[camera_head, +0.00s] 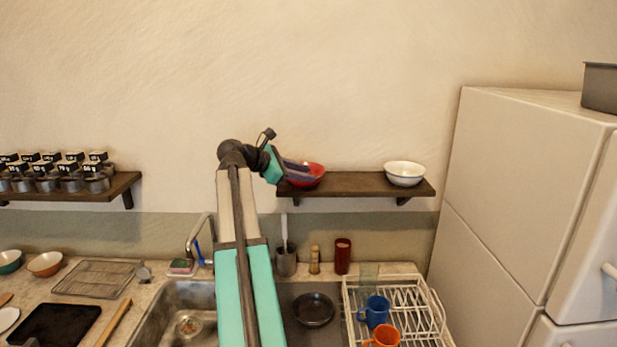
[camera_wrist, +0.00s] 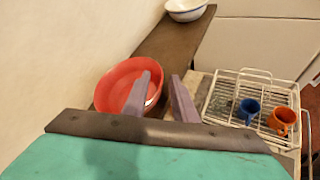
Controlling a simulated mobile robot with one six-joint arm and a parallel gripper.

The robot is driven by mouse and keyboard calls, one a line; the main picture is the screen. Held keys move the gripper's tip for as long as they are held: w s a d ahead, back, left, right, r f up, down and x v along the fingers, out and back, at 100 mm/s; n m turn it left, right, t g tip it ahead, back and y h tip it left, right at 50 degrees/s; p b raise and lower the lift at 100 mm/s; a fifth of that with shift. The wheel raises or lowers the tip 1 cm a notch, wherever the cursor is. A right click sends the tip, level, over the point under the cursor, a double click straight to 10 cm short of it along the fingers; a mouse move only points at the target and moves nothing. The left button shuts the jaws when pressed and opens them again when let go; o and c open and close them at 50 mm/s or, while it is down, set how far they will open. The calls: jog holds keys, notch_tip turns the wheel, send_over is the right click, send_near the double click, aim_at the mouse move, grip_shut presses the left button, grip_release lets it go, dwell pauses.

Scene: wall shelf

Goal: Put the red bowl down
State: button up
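The red bowl (camera_head: 312,170) is upright at the left end of the wall shelf (camera_head: 345,186) and appears to rest on it. In the wrist view the bowl (camera_wrist: 117,82) is just ahead of my gripper. My gripper (camera_head: 300,172) reaches it from the left in the head view. In the wrist view my gripper (camera_wrist: 160,75) has its fingers apart; the left finger is over the bowl's inside and the right finger is outside its right rim. A gap shows between the right finger and the rim. The bowl's underside is hidden.
A white bowl (camera_head: 404,173) stands at the shelf's right end, with bare shelf between the bowls. Below are a sink (camera_head: 185,310), a dish rack (camera_head: 400,300) with a blue mug (camera_head: 377,310) and an orange mug (camera_head: 385,336). A fridge (camera_head: 520,190) stands right.

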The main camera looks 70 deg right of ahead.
jog(key=b+v, duration=0.3)
jog(key=v, duration=0.6)
jog(key=shift+w+r, duration=0.15)
jog(key=shift+a, duration=0.1)
dwell(0.4)
